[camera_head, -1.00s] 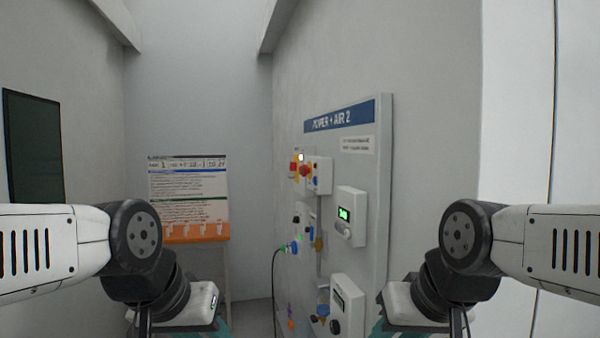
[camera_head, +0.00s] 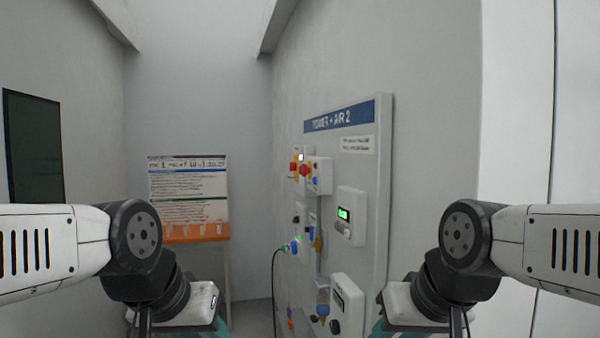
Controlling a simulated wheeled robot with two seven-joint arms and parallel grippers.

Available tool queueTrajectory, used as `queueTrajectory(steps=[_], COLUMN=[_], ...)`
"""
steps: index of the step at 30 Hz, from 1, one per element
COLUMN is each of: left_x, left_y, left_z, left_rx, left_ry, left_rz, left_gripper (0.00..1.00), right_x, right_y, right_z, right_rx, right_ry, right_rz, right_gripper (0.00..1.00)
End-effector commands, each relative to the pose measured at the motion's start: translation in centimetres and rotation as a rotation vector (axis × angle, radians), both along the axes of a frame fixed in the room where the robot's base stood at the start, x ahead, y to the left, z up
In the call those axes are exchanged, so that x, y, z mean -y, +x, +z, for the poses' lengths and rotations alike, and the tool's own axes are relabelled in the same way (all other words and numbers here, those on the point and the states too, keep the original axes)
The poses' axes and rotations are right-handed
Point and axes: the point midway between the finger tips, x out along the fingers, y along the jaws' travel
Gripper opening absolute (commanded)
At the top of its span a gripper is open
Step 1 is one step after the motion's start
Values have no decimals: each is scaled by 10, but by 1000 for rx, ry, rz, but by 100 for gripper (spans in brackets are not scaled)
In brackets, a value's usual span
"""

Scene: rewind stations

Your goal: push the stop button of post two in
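The panel headed "POWER + AIR 2" (camera_head: 379,200) is mounted on the right wall, seen at an angle. Near its upper left are small red knobs or buttons; one red one (camera_head: 304,170) sits on a grey box, and another red part (camera_head: 293,167) is on a yellow piece beside it. Which of them is the stop button I cannot tell for sure. My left arm comes in at the left and my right arm at the right, both well apart from the panel. Both grippers are hidden below the frame's bottom edge.
The panel also carries a box with a green display (camera_head: 344,214), a lower white box (camera_head: 348,300) and a plugged-in cable (camera_head: 273,290). A notice board (camera_head: 188,190) stands at the back. A dark screen (camera_head: 33,147) hangs on the left wall. The floor between looks clear.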

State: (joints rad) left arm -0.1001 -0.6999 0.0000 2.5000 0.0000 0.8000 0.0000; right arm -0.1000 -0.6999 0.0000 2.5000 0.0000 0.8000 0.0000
Motion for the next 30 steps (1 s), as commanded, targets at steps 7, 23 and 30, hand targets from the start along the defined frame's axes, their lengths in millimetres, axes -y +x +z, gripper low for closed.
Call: queueTrajectory(steps=[7,23,30], left_x=[0,0,0], left_y=[0,0,0], left_z=[0,0,0], left_rx=[0,0,0], left_ry=[0,0,0], left_rz=[0,0,0], left_gripper=[36,0,0], right_x=[0,0,0], right_y=[0,0,0], right_z=[0,0,0], right_rx=[0,0,0], right_ry=[0,0,0], right_rz=[0,0,0], right_gripper=[36,36,36])
